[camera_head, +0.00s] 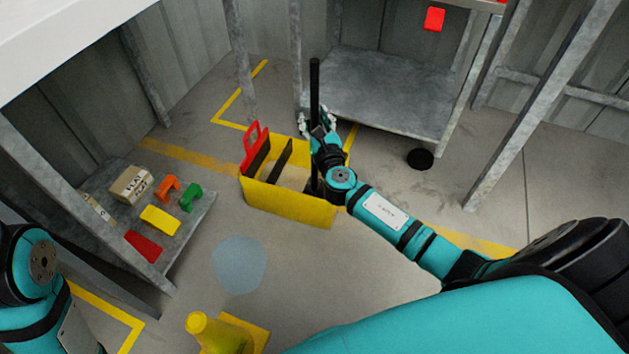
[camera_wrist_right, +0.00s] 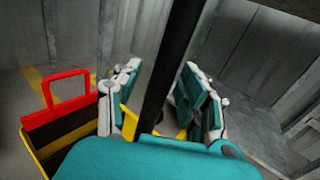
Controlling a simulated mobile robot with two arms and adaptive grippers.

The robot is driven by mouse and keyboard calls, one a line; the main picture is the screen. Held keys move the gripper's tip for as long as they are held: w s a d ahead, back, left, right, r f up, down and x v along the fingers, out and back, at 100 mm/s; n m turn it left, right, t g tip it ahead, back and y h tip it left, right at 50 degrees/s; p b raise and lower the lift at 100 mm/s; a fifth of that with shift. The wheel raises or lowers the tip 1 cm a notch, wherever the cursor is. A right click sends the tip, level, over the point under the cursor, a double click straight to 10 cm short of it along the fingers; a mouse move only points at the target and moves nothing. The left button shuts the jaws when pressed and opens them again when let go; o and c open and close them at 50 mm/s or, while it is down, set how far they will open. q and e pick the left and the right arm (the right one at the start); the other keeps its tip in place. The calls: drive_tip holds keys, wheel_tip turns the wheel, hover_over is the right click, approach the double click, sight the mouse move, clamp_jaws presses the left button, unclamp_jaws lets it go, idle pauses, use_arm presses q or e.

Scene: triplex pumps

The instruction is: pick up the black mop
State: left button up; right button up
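The black mop (camera_head: 314,85) stands upright as a long dark pole, its lower part going down into the yellow bucket (camera_head: 290,206). The mop head is hidden by the bucket and my arm. My right gripper (camera_head: 317,121) is at the pole above the bucket's right end. In the right wrist view, the pole (camera_wrist_right: 174,65) runs between the two fingers of the right gripper (camera_wrist_right: 163,98). The fingers are spread on either side of it, with a gap visible on the left. My left arm shows at the lower left, but its gripper is out of view.
The bucket has a red handle (camera_head: 253,142). A grey cart (camera_head: 390,95) stands behind it. A low shelf (camera_head: 185,235) at left holds a box and several coloured parts. A yellow cone (camera_head: 218,335) stands in front. Open floor lies between cone and bucket.

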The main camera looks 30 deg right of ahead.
clamp_jaws()
idle(0.6)
